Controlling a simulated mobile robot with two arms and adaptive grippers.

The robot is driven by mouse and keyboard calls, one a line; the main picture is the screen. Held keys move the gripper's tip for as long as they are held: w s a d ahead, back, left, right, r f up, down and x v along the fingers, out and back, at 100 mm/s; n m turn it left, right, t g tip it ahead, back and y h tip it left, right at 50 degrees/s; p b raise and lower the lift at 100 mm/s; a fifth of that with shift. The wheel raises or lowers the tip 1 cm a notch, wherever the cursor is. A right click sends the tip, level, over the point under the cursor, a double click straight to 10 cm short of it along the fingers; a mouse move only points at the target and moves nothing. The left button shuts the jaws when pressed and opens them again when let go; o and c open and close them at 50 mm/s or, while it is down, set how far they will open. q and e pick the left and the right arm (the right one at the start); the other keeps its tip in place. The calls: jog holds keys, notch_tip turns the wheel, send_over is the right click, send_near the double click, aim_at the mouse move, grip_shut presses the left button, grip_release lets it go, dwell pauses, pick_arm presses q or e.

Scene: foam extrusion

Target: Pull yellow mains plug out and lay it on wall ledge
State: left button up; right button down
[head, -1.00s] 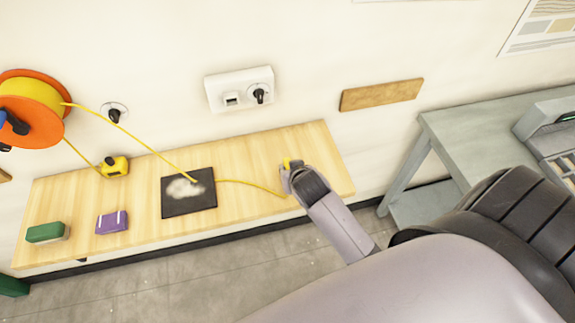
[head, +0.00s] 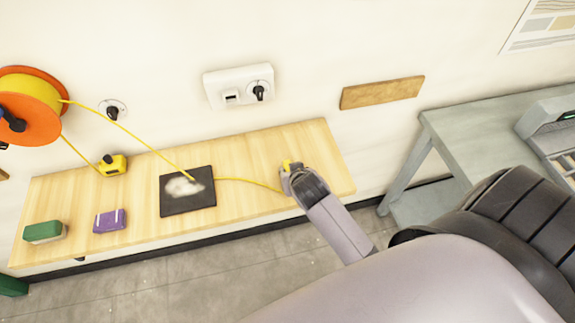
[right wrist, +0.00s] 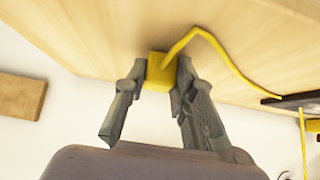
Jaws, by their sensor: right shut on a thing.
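The yellow mains plug (right wrist: 160,72) is between the fingers of my right gripper (right wrist: 158,85) in the right wrist view. My right gripper, also in the head view (head: 290,172), is shut on the plug at the right part of the wooden wall ledge (head: 250,148). The plug seems at or just over the ledge; I cannot tell if it touches. Its yellow cord (head: 250,184) runs left across the ledge. The white wall socket plate (head: 222,80) above holds no yellow plug; a black part sits in its right half. My left gripper is out of view.
A dark mat (head: 188,205) with a pale patch lies mid-ledge. A yellow tape measure (head: 113,166), purple box (head: 109,221) and green block (head: 43,232) stand to the left. An orange cable reel (head: 48,133) hangs on the wall. A grey table (head: 455,135) stands right.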

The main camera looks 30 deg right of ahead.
jog(key=c, duration=1.2)
grip_release()
jog(key=shift+c, duration=0.2)
jog(key=v, duration=1.2)
jog(key=shift+s, duration=0.1)
